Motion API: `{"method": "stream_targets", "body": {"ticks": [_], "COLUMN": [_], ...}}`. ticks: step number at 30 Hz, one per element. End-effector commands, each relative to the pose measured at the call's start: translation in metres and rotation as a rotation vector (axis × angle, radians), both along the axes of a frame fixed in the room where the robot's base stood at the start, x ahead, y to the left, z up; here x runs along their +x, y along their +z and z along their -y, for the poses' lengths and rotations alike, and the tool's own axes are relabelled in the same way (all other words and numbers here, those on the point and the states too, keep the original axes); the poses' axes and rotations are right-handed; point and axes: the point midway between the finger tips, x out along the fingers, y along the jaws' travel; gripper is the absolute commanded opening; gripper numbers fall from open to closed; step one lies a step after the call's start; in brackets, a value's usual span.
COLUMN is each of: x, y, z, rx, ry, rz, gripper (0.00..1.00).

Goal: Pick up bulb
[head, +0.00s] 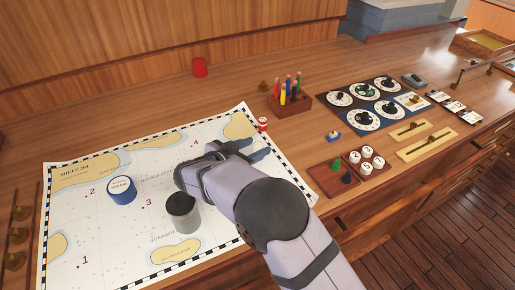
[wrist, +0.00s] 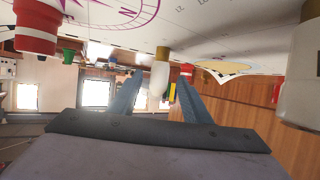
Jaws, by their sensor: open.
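The bulb (wrist: 160,76) looks white with a brass base and shows in the wrist view, which looks upside down. It appears between the two fingers of my gripper (wrist: 158,88). I cannot tell whether it is inside the jaws or beyond the tips. The fingers are open, with space on both sides of the bulb. In the head view my gripper (head: 260,149) is low over the right part of the chart, and I cannot make out the bulb there. A second pale thing with a brass part (wrist: 300,75) is close at the right edge of the wrist view.
The chart (head: 110,245) carries a blue cylinder (head: 121,191) and a grey cylinder (head: 183,214). A red-and-white piece (head: 262,125) stands near my gripper. Beyond are a pencil block (head: 292,104), a red cup (head: 200,67), dial panels (head: 362,92) and a tray of tokens (head: 383,162).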

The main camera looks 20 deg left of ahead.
Motion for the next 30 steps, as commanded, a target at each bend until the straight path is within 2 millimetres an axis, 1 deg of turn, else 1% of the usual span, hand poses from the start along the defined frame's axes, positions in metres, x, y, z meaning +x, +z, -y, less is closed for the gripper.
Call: {"method": "stream_targets", "body": {"ticks": [5, 11, 16, 20, 26, 27, 29, 30], "x": [0.004, 0.025, 0.041, 0.046, 0.047, 0.047, 0.047, 0.047], "y": [0.000, -0.004, -0.013, -0.016, -0.017, -0.017, -0.017, -0.017], "z": [0.002, 0.011, 0.016, 0.018, 0.018, 0.018, 0.018, 0.018], "rx": [0.000, -0.001, 0.000, 0.002, 0.002, 0.002, 0.002, 0.002], "ry": [0.000, -0.002, 0.000, 0.001, 0.001, 0.001, 0.001, 0.001], "rz": [0.000, 0.000, 0.000, -0.001, 0.000, 0.001, 0.001, 0.001], "gripper": [0.44, 0.44, 0.44, 0.44, 0.44, 0.39, 0.25, 0.15]}}
